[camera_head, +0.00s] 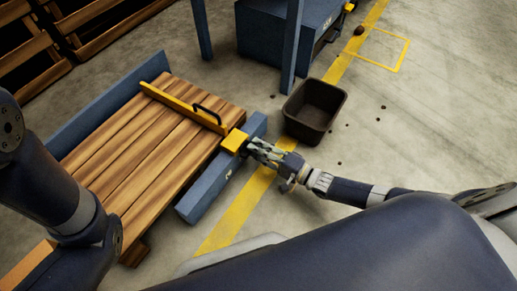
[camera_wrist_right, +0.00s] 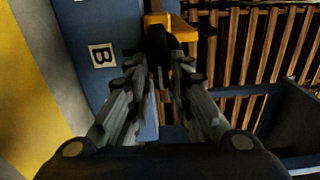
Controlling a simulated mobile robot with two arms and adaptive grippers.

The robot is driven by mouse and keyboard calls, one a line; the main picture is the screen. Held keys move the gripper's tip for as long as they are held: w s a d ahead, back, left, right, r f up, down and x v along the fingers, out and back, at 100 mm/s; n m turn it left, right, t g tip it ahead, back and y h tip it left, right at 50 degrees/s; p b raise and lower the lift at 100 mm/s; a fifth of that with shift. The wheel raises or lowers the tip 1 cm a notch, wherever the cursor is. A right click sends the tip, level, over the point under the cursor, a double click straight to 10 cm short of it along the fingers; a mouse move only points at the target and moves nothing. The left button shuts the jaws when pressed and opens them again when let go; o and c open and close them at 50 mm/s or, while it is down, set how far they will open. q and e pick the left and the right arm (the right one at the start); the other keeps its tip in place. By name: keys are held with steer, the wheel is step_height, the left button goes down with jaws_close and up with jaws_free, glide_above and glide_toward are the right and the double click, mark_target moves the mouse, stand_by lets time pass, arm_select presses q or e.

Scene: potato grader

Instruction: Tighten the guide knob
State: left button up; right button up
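The yellow guide bar (camera_head: 183,106) lies across the wooden slatted deck and has a black handle (camera_head: 207,112). A yellow block (camera_head: 234,141) sits at its near end, on the blue side rail (camera_head: 207,184). My right gripper (camera_head: 254,147) is right at this block. In the right wrist view the dark guide knob (camera_wrist_right: 158,40) stands in front of the yellow block (camera_wrist_right: 181,27). The fingertips of my right gripper (camera_wrist_right: 160,67) are apart on either side of the knob; whether they press on it is unclear. My left arm shows at the left, its gripper out of view.
A dark bin (camera_head: 314,109) stands on the floor beyond my right gripper, with small dark lumps scattered around it. A blue machine frame (camera_head: 290,45) rises behind. Wooden crates (camera_head: 35,47) stand at the upper left. The floor at the right is mostly open.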

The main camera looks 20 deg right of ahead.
steer(key=shift+o, duration=0.3)
steer(key=v, duration=1.2)
